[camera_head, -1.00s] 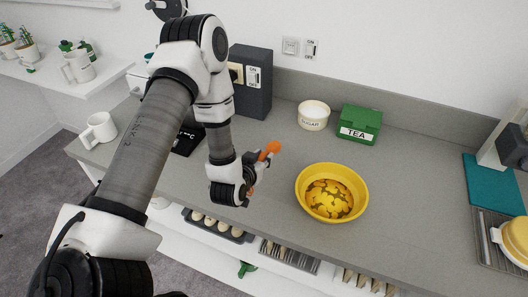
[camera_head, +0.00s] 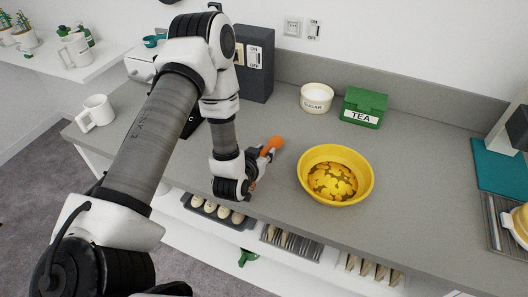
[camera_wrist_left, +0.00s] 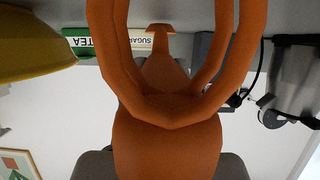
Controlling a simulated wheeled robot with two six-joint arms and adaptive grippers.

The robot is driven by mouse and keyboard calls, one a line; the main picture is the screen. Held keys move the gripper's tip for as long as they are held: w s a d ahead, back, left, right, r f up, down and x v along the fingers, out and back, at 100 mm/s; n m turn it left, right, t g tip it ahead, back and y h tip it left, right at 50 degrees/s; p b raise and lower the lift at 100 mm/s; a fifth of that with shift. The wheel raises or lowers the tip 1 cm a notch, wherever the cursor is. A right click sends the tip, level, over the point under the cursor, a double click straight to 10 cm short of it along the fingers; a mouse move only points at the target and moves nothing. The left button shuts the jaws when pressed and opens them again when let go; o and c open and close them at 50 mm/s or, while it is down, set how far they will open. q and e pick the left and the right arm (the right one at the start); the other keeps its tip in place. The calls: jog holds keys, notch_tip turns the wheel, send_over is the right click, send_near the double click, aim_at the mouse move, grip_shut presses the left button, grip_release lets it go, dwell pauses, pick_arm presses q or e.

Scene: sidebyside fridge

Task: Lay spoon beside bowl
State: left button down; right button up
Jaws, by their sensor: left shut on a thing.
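An orange spoon (camera_head: 272,144) is held in my left gripper (camera_head: 262,163), just above or on the grey counter; I cannot tell whether it touches. The gripper is shut on it. In the left wrist view the orange spoon (camera_wrist_left: 168,145) fills the middle, with curved orange bars and an opening between them. The yellow bowl (camera_head: 336,155) stands upright on the counter, right of the gripper and apart from it, with yellow pieces inside. Its side shows at the upper left of the left wrist view (camera_wrist_left: 30,45). My right gripper is not in view.
A white sugar pot (camera_head: 316,98) and a green tea box (camera_head: 364,107) stand at the back. A white mug (camera_head: 97,112) is at the left. A teal board (camera_head: 498,165) lies at the right. The counter (camera_head: 425,165) right of the bowl is clear.

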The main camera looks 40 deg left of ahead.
pick_arm(q)
jog(key=shift+f+b, duration=0.35)
jog(key=shift+f, duration=0.15)
jog(key=c, duration=0.8)
grip_release()
jog(key=v, duration=0.7)
jog(key=shift+s+d+r, duration=0.1)
jog(key=shift+s+d, duration=0.05)
jog(key=shift+s, duration=0.1)
